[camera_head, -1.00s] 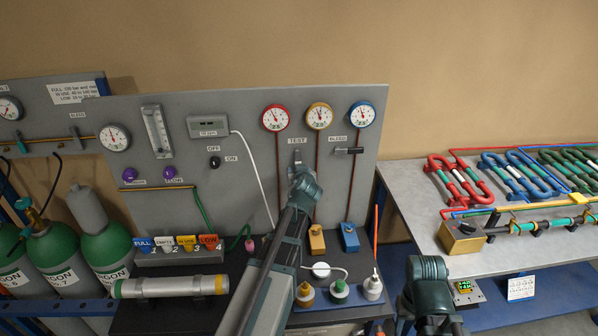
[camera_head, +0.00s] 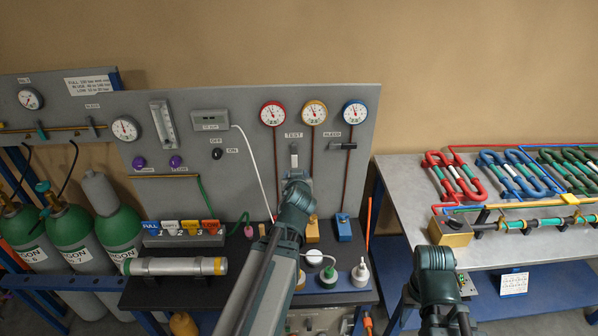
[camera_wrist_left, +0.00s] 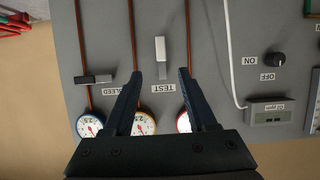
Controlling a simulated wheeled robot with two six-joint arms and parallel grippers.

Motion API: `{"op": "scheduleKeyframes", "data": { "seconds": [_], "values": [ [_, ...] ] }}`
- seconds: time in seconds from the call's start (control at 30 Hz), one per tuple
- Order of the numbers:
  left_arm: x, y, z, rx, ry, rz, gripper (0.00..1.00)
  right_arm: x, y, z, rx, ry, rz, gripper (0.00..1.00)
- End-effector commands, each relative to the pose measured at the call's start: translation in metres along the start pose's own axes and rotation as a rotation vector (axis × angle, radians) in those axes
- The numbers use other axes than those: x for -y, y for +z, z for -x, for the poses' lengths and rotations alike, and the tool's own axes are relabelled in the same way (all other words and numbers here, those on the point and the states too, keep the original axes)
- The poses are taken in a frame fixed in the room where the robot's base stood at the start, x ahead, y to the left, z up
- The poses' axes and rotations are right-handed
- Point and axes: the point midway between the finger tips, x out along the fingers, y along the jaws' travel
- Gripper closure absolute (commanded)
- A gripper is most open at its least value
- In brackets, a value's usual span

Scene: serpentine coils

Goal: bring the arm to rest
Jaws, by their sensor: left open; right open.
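My left arm reaches up in front of the grey panel (camera_head: 235,165). Its wrist hides its fingers in the head view. In the left wrist view, which shows the panel upside down, my left gripper (camera_wrist_left: 158,78) is open with nothing between its fingers. Beyond its tips is the pale TEST lever (camera_wrist_left: 160,48), which also shows in the head view (camera_head: 294,157) just above the left wrist. I cannot tell the gap to the panel. My right gripper (camera_head: 447,317) is open at the bottom edge, low in front of the right bench, and shows only in part.
Three gauges (camera_head: 313,113) sit at the panel top, with the BLEED handle (camera_head: 342,146) below. Small bottles (camera_head: 329,276) and a grey cylinder (camera_head: 175,266) are on the dark bench. Green gas bottles (camera_head: 117,232) stand left. Coils (camera_head: 453,175) lie on the right bench (camera_head: 400,180).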

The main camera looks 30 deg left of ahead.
Motion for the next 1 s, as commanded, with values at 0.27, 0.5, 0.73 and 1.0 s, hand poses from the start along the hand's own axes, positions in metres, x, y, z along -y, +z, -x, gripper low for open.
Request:
{"op": "scheduleKeyframes", "data": {
  "seconds": [0.27, 0.5, 0.73, 1.0],
  "values": [
    [0.0, 0.0, -0.001, 0.0, 0.0, 0.0, 0.43, 0.0, 0.0, -0.001, 0.0, 0.0, 0.0, 0.5],
    [-0.01, 0.015, 0.001, 0.039, 0.003, -0.018, 0.43, 0.001, 0.0, -0.006, 0.0, 0.0, 0.0, 0.5],
    [-0.08, 0.129, 0.036, 0.377, 0.055, -0.206, 0.43, 0.003, -0.002, -0.034, 0.0, 0.001, 0.003, 0.5],
    [-0.144, 0.264, 0.139, 0.841, 0.235, -0.57, 0.43, 0.006, -0.004, -0.063, 0.0, 0.001, 0.006, 0.5]
  ]
}}
